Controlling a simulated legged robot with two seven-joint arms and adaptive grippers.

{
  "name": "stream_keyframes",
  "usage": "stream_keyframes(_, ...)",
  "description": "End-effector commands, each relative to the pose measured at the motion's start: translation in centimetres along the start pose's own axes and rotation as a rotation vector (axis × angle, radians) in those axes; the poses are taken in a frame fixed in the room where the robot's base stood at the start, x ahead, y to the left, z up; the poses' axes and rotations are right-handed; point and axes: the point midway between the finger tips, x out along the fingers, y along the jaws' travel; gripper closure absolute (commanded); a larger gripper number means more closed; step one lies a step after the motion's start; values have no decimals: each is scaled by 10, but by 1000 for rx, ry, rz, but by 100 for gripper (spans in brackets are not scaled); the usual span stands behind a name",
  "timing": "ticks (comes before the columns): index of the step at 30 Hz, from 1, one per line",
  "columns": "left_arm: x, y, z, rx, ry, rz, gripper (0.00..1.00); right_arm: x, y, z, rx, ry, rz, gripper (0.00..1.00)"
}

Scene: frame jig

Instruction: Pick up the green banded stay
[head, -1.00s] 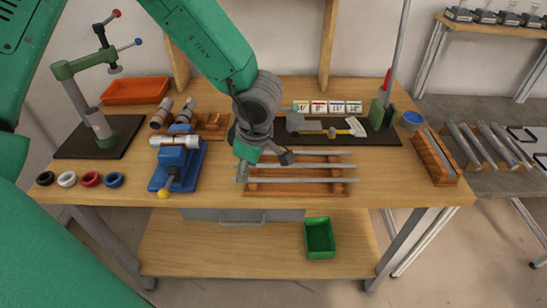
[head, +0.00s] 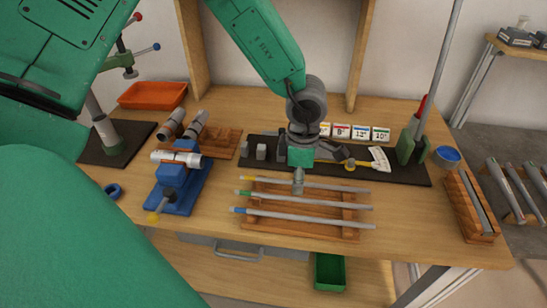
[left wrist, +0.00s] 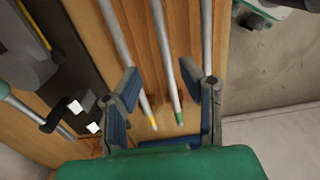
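Three grey stays lie side by side on a wooden rack (head: 349,228). The far one has a yellow band (head: 250,179), the middle one is the green banded stay (head: 320,202), and the near one is the blue banded stay (head: 310,218). My left gripper (head: 300,174) is above the rack's far side. In the left wrist view my open left gripper (left wrist: 168,82) shows the green band (left wrist: 179,118) and yellow band (left wrist: 152,124) between its fingers, nothing held. The right finger partly hides the third stay. My right gripper is not in view.
A blue vise (head: 180,187) holding a pale tube stands left of the rack. Behind lies a black mat (head: 398,172) with tools and number cards (head: 360,132). A wooden box with rods (head: 470,207) is at the right edge. A green bin (head: 330,271) sits below.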

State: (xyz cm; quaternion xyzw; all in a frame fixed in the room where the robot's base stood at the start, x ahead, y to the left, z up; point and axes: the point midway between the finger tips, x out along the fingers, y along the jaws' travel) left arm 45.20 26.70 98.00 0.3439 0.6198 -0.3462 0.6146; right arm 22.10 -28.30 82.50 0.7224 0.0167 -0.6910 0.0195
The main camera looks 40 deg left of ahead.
Motion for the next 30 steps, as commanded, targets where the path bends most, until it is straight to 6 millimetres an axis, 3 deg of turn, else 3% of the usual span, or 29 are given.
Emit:
stream_keyframes(4, 10, -3, -2, 2, 2, 0, 65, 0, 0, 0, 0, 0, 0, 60)
stream_keyframes(12, 49, -5, -1, 3, 4, 0, 65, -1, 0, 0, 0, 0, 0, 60)
stream_keyframes(21, 53, -5, -2, 1, -1, 1, 65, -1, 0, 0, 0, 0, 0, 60)
stream_keyframes(22, 53, -4, -2, 1, -1, 1, 72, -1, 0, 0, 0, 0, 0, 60)
stream_keyframes(24, 53, -4, -2, 1, 0, 1, 97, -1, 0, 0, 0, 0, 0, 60)
stream_keyframes(30, 54, -4, -2, 1, 0, 0, 100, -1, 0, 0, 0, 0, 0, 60)
